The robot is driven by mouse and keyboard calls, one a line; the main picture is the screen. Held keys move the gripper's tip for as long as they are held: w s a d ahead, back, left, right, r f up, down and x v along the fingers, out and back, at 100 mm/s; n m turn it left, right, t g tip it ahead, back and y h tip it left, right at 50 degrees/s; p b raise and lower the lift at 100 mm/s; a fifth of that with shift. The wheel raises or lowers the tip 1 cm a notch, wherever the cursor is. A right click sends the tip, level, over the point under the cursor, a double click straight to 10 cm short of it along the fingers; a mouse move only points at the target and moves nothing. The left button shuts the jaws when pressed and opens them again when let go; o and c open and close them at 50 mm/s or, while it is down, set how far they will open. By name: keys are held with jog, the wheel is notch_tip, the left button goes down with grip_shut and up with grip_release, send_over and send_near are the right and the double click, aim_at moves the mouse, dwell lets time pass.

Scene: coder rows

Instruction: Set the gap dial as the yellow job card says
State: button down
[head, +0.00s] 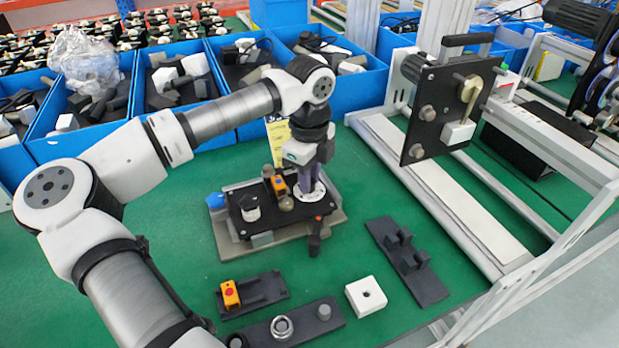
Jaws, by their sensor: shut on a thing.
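A small black device (275,228) stands on a grey base plate on the green table. On its right rear corner is a white round dial face (319,197), taken to be the gap dial. My gripper (308,183) points down over this dial with its fingers shut on the dial's knob, which they mostly hide. The dial's marks are too small to read. The yellow job card (277,137) stands upright behind the device, partly covered by my arm. Its writing cannot be read.
A second dial with a black knob (249,207) and an orange-yellow part (279,184) sit close left of my gripper. A white block (366,296) and dark fixtures (408,260) lie in front. Blue bins (180,90) line the back. An aluminium frame (440,215) stands right.

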jog(key=shift+r, duration=0.1)
jog(key=c, duration=1.2)
grip_release()
jog(key=shift+c, duration=0.2)
notch_tip(320, 180, up, 14)
jog(key=b, duration=0.1)
